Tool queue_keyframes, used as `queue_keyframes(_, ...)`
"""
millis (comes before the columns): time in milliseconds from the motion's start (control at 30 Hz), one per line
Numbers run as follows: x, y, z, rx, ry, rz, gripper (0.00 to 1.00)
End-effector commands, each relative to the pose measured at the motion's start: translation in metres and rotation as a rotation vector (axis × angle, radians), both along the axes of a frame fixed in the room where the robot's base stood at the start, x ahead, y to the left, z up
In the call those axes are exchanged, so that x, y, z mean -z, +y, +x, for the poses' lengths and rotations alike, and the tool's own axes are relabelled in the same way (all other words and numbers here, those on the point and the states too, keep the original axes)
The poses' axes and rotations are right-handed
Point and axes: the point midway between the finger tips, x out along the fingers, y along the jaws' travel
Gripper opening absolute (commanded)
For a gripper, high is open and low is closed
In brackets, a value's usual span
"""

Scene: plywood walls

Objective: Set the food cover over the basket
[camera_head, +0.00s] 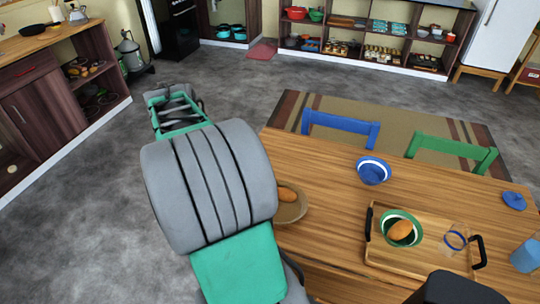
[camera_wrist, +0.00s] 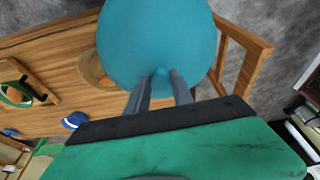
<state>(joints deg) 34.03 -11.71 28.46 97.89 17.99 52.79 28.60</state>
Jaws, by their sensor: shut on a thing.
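The food cover (camera_wrist: 152,35) is a smooth teal dome filling the upper middle of the wrist view. My gripper (camera_wrist: 162,76) is shut on its small top knob and holds it above the table area. The basket (camera_head: 292,212) is a shallow, round brown one at the table's left edge, with an orange-brown roll (camera_head: 287,194) in it. My arm hides its left side in the head view. In the wrist view the basket (camera_wrist: 90,68) shows partly, just left of the cover and partly behind it. The cover does not show in the head view.
The wooden table (camera_head: 330,185) also bears a blue bowl (camera_head: 373,172), a tray (camera_head: 400,262) with a green-rimmed bowl (camera_head: 402,215) and a glass (camera_head: 454,240), a blue cup (camera_head: 526,256) and a small blue lid (camera_head: 514,201). Blue (camera_head: 340,124) and green (camera_head: 452,150) chairs stand behind it.

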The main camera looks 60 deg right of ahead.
Motion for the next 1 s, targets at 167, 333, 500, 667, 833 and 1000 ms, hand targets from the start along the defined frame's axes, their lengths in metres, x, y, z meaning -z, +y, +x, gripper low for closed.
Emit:
queue_keyframes(167,0.008,-0.079,-0.084,0.453,0.0,-0.001,0.0)
queue_keyframes(333,0.016,-0.114,-0.144,0.735,0.0,-0.001,0.0)
queue_keyframes(500,0.021,-0.124,-0.167,0.837,-0.001,-0.001,0.0)
queue_keyframes(667,0.03,-0.124,-0.167,0.839,-0.001,-0.001,0.0)
queue_keyframes(833,0.046,-0.124,-0.167,0.837,-0.001,0.0,0.0)
queue_keyframes(1000,0.057,-0.124,-0.167,0.836,-0.001,-0.001,0.0)
